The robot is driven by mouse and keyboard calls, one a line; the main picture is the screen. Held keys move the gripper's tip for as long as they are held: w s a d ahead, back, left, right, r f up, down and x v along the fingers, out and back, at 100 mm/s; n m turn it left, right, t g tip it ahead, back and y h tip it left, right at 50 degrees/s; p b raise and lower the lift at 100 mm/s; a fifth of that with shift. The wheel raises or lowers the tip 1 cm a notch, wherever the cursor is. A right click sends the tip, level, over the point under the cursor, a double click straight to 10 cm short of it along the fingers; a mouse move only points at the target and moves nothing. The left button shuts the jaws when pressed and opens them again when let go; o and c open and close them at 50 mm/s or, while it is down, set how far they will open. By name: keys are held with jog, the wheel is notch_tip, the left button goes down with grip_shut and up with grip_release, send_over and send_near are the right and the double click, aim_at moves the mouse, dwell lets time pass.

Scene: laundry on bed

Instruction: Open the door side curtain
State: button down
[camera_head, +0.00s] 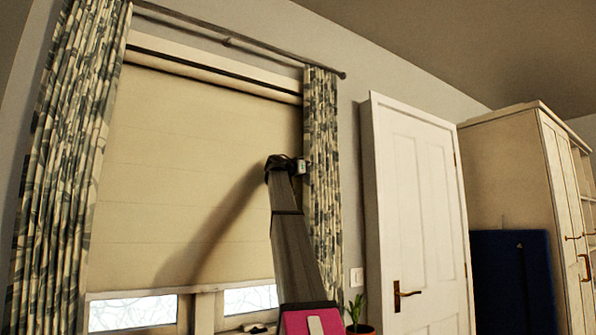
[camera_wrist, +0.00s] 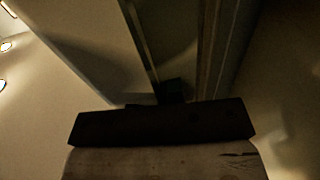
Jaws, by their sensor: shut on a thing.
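The door side curtain (camera_head: 322,130), patterned in grey-green and cream, hangs in a narrow bunch at the right end of the curtain rod (camera_head: 228,39). The pale blind (camera_head: 190,150) beside it is uncovered over most of its width. My gripper (camera_head: 302,168) is at the curtain's left edge, in its upper half, and is shut on the curtain. The fingertips are too small to make out in the head view. The wrist view is dark, and the held cloth cannot be made out there.
The other curtain (camera_head: 65,150) hangs at the window's left side. A white door (camera_head: 420,210) with a brass handle stands right of the window. A potted plant (camera_head: 357,312) is low beside my arm. A wardrobe (camera_head: 510,165) and a dark blue panel (camera_head: 512,280) are farther right.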

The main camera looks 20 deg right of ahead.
jog(key=shift+w+d, duration=0.15)
jog(key=shift+d, duration=0.8)
jog(key=c, duration=1.2)
grip_release()
jog(key=shift+c, duration=0.2)
jog(key=shift+a, duration=0.15)
jog(key=s+a, duration=0.2)
jog(key=a, duration=0.8)
jog(key=shift+a, duration=0.2)
